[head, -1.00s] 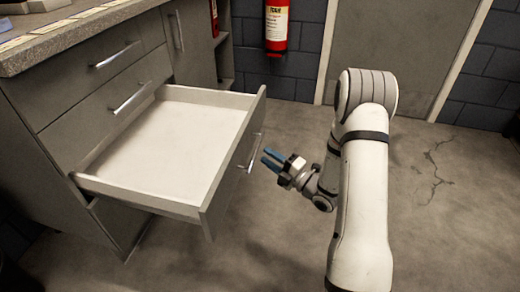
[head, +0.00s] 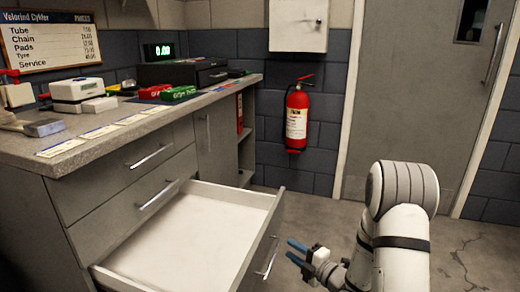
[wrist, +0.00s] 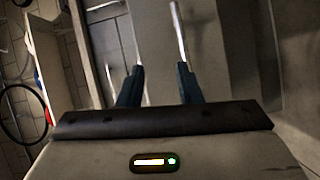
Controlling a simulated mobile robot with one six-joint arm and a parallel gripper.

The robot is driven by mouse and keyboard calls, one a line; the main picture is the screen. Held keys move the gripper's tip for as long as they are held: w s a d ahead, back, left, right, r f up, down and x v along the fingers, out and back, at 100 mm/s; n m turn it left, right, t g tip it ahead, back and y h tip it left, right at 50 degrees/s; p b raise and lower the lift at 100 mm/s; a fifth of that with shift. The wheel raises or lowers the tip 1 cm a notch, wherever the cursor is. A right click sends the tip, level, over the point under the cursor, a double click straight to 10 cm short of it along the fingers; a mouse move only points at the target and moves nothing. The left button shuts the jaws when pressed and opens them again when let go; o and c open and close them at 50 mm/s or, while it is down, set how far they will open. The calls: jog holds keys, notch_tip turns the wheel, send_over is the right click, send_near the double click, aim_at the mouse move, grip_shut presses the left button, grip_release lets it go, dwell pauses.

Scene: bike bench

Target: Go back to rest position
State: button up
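My gripper (head: 298,253) hangs low in front of the open drawer, to the right of the drawer's front panel and apart from it in the head view. Its two blue fingers are spread with nothing between them. The wrist view shows the same open fingers (wrist: 158,85) pointing towards grey cabinet fronts with bar handles. My arm is bent at the right of the head view. The pulled-out drawer (head: 190,235) is white inside and empty where I see it.
The counter (head: 120,125) holds a cash drawer (head: 182,72), a green box (head: 178,93) and a white device (head: 77,90). A fire extinguisher (head: 297,115) hangs on the wall beside a grey door (head: 415,100). Bare floor (head: 465,255) lies at the right.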

jog(key=s+d+r+m+g+h+p, duration=0.15)
jog(key=r+m+h+p, duration=0.35)
jog(key=r, duration=0.5)
jog(key=s+d+r+m+g+h+p, duration=0.1)
jog(key=s+d+r+m+h+p, duration=0.2)
jog(key=r+p, duration=0.5)
jog(key=d+r+m+g+h+p, duration=0.1)
jog(key=d+r+m+h+p, duration=0.3)
jog(key=r, duration=0.7)
jog(key=s+a+r+m+g+p, duration=0.2)
jog(key=s+r+m+p, duration=0.4)
jog(key=s+r, duration=0.3)
jog(key=s+a+r+m+g+p, duration=0.3)
jog(key=s+r+m+g+p, duration=0.2)
jog(key=s+r+p, duration=0.4)
jog(key=s+r+m, duration=0.1)
jog(key=s, duration=0.4)
jog(key=shift+s+m, duration=0.3)
jog(key=shift+s, duration=0.05)
